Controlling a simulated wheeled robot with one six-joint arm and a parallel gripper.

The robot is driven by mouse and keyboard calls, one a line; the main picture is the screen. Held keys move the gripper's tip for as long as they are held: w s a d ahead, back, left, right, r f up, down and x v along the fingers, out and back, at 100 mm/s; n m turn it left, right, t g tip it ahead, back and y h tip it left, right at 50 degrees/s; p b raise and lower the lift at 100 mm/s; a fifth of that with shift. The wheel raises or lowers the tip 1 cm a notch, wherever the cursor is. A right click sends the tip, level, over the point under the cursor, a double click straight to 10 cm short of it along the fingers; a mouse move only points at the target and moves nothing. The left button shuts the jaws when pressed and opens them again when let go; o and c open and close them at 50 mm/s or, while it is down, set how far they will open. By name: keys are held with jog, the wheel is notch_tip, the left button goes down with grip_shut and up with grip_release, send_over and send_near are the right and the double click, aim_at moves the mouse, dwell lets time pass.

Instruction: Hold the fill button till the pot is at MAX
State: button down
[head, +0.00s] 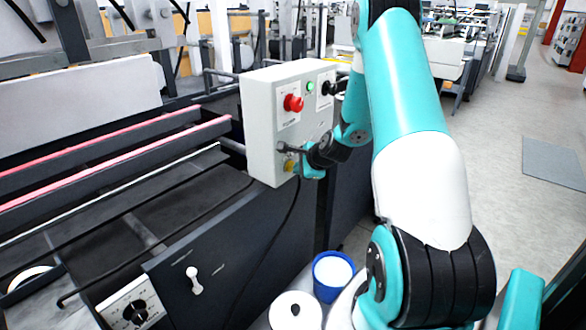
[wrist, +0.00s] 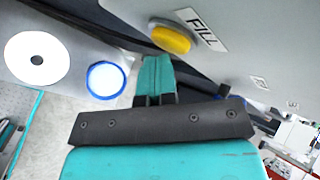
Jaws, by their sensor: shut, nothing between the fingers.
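The yellow fill button (wrist: 170,40) sits under a FILL label (wrist: 202,29) on the grey control box in the wrist view. In the head view the yellow button (head: 290,164) shows low on the box, partly covered by my gripper. My gripper (wrist: 155,68) is shut and empty, its teal fingertips just below the button in the picture; I cannot tell whether they touch it. A blue-rimmed pot (head: 333,268) with white contents stands below the box, also in the wrist view (wrist: 106,79). No MAX mark or level is readable.
The control box (head: 262,125) also carries a red button (head: 293,103), a green button (head: 310,87) and a black knob (head: 328,88). A white round lid (head: 296,312) with a dark centre lies beside the pot. Machine rails (head: 120,160) fill the left; open floor lies right.

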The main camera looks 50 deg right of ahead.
jog(key=shift+s, duration=0.15)
jog(key=shift+s+d, duration=0.1)
jog(key=shift+s, duration=0.7)
jog(key=shift+s, duration=0.1)
jog(key=s, duration=0.4)
jog(key=shift+s+d+b, duration=0.15)
jog(key=shift+s+b, duration=0.2)
dwell(0.4)
